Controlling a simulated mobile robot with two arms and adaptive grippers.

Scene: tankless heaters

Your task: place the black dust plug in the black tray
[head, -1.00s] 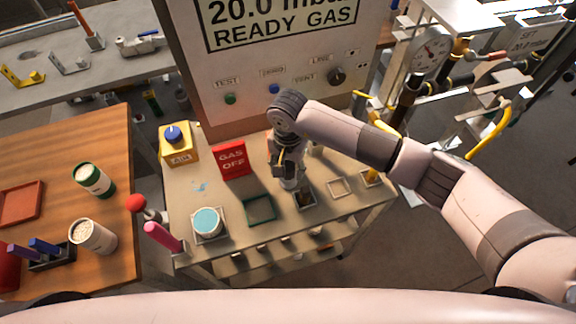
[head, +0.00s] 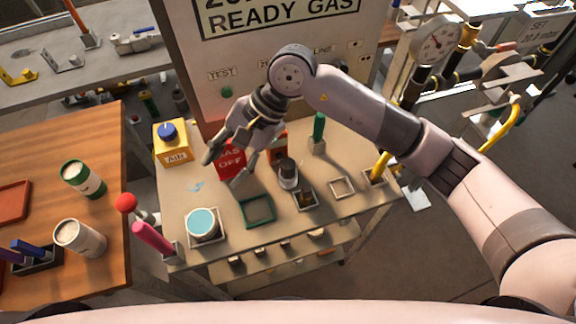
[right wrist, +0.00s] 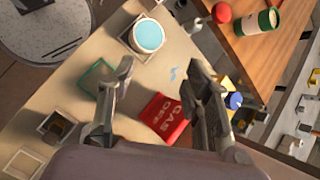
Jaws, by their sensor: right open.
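My right gripper (head: 223,172) is open, its fingers spread over the bench in front of the red GAS OFF block (head: 231,160). In the right wrist view the gripper (right wrist: 158,85) has nothing between its fingers. A short pale cylinder with a dark top (head: 288,172) stands to its right; I cannot tell whether that dark top is the black dust plug. A small dark square tray (head: 305,207) lies just in front of the cylinder, with something brownish inside; it also shows in the right wrist view (right wrist: 45,122). My left gripper is out of view.
A green square tray (head: 244,213), a pale square frame (head: 342,197) and a blue-topped canister (head: 202,222) line the bench front. A yellow AUX box (head: 172,153) stands left, a green cylinder (head: 318,128) at the back right. A red ball-topped lever (head: 126,203) rises at the left edge.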

